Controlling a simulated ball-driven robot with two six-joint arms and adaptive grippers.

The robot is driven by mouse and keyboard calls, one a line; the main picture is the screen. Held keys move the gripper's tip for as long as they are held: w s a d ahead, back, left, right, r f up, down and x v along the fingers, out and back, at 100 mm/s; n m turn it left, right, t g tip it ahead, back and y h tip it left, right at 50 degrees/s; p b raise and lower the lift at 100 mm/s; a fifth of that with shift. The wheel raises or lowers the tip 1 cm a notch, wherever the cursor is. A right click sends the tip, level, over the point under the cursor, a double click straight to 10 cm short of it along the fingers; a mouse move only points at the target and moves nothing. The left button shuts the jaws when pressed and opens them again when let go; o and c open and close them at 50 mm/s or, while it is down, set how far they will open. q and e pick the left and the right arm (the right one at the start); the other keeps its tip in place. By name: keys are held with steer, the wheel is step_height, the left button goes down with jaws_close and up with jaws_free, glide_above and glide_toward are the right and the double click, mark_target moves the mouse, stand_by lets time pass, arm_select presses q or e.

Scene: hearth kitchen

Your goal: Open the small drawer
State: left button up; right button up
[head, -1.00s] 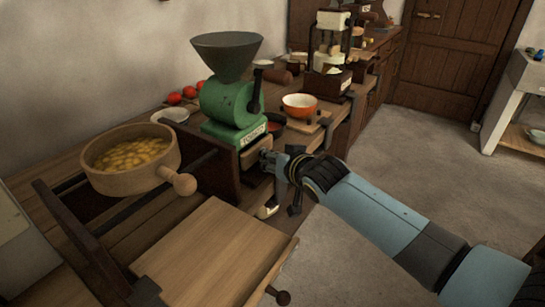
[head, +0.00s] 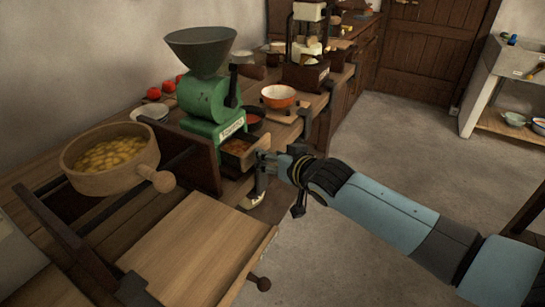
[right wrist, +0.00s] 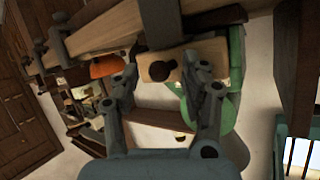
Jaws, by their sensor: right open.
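The small drawer (head: 238,147) sits under the green hand mill (head: 205,101). It stands partly pulled out, and its inside with reddish-brown contents shows in the head view. My right gripper (head: 264,163) is at the drawer's front end. In the right wrist view, the pale wooden drawer front (right wrist: 184,54) with a dark round knob (right wrist: 160,71) lies just beyond and between the fingertips of my open right gripper (right wrist: 162,80). Contact with the knob cannot be made out. My left gripper is not in view.
A wooden board (head: 200,250) juts out in front. An orange bowl (head: 278,96) stands behind the drawer. The floor (head: 400,150) at right is open.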

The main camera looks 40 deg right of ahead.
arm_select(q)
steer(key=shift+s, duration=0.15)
arm_select(e)
steer(key=v, duration=1.2)
steer(key=s+f+g+b, duration=0.15)
steer(key=s+f, duration=0.35)
steer(key=f, duration=0.6)
steer(key=s+f+g+b, duration=0.1)
steer(key=s+f+g, duration=0.3)
steer(key=f, duration=0.7)
steer(key=s+f+g+b, duration=0.15)
steer(key=s+f, duration=0.35)
steer(key=f, duration=0.6)
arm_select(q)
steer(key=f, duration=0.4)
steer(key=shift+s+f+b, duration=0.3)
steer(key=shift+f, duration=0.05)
arm_select(e)
steer(key=s+a+f+n+g, duration=0.1)
steer(key=s+f, duration=0.3)
steer(key=s, duration=0.4)
steer(key=s+a+f+n+g, duration=0.1)
steer(key=s+f, duration=0.3)
steer(key=s, duration=0.4)
steer(key=s+f+n+g, duration=0.2)
steer(key=s+f+g, duration=0.1)
steer(key=s, duration=0.5)
steer(key=shift+a+f+g+y, duration=0.3)
steer(key=shift+a+f+y, duration=0.1)
steer(key=shift+f, duration=0.35)
